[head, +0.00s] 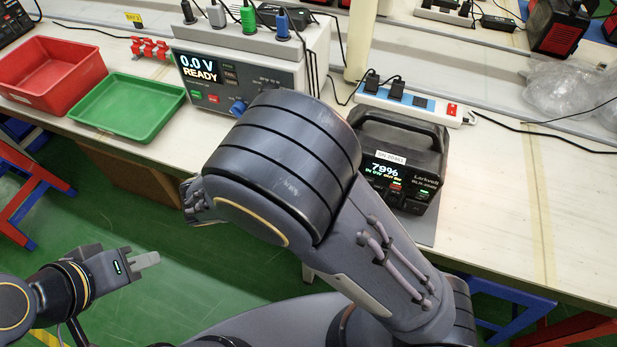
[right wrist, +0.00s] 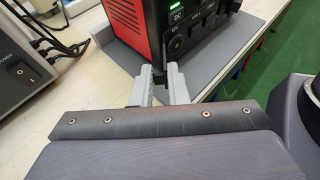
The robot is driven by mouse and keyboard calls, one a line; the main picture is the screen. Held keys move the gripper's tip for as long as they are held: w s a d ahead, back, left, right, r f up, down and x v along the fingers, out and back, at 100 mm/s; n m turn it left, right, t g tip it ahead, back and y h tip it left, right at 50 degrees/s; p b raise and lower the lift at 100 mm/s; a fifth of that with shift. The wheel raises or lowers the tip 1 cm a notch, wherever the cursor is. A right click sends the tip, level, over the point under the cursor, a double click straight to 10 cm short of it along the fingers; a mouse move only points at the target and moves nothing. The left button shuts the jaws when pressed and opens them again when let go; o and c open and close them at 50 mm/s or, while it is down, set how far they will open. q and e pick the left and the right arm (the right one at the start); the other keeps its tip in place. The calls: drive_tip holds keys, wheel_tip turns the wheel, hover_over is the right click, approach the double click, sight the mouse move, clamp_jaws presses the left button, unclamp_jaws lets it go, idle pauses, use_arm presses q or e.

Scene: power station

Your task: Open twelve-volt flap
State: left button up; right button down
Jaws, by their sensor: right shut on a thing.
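The power station (head: 400,160) stands right of centre in the head view, a dark case with a handle and a display reading 79%. My right arm covers its left part.
A grey mat (right wrist: 215,65) lies under the power station. A tester (head: 240,75) reading 0.0 V, a green tray (head: 127,130), a red bin (head: 50,75) and a white power strip (head: 410,103) are on the table.

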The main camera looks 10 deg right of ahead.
drive_tip(key=c, duration=1.5)
unclamp_jaws()
drive_tip(key=shift+a, duration=0.1)
drive_tip(key=v, duration=0.7)
drive_tip(key=shift+s+a+r+p, duration=0.1)
drive_tip(key=shift+s+a+p, duration=0.05)
drive_tip(key=shift+a+p, duration=0.2)
drive_tip(key=shift+d, duration=0.15)
